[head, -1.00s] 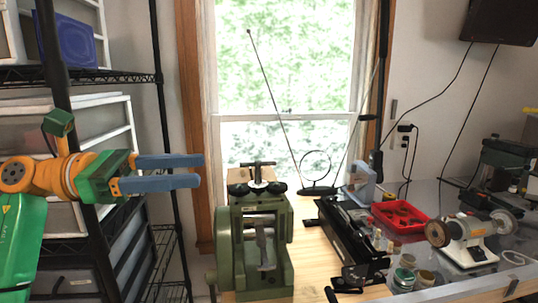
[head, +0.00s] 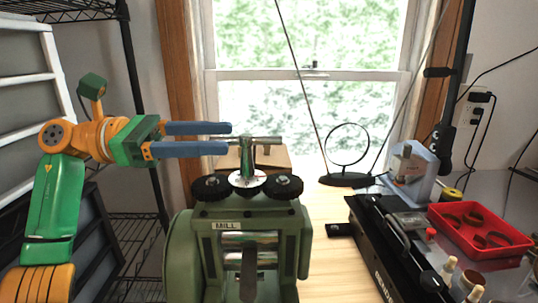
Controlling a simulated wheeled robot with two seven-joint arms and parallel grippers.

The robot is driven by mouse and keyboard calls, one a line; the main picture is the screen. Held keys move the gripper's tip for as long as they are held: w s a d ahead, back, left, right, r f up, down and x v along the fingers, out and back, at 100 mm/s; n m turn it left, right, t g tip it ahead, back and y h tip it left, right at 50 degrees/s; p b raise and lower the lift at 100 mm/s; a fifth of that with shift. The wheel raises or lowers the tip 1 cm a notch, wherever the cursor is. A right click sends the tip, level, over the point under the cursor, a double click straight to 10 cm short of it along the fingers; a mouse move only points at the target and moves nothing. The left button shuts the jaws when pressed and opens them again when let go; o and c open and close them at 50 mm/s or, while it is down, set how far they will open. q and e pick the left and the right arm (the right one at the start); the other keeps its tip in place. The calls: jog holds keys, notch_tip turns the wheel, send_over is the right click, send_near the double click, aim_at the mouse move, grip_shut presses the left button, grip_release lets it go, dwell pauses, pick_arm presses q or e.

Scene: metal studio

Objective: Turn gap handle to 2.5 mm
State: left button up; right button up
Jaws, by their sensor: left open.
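The green rolling mill (head: 237,240) stands on the wooden bench, with a plate lettered MILL on its front. Its gap handle (head: 262,140) is a metal T-bar on a short post above a round pale dial (head: 248,182) with a red mark. Two dark knurled knobs flank the dial. The dial's numbers are too small to read. My left gripper (head: 229,138) comes from the left with two blue fingers, open, pointing right. Its tips overlap the left end of the handle bar in the picture; I cannot tell whether they touch it. My right gripper is out of view.
A black machine (head: 385,235) lies right of the mill, with a red tray (head: 480,230) of rings beyond it. A round wire antenna (head: 347,145) stands behind, by the window. Wire shelving (head: 135,228) is at the left. Some bare bench shows right of the mill.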

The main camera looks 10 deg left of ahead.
aim_at(239, 141)
pick_arm(q)
jog(key=shift+s+f, duration=0.15)
jog(key=shift+f, duration=0.2)
jog(key=shift+d+r, duration=0.15)
jog(key=shift+d, duration=0.15)
jog(key=p+x, duration=0.1)
jog(key=x, duration=0.5)
jog(key=shift+d, duration=0.35)
jog(key=shift+a, duration=0.15)
grip_shut()
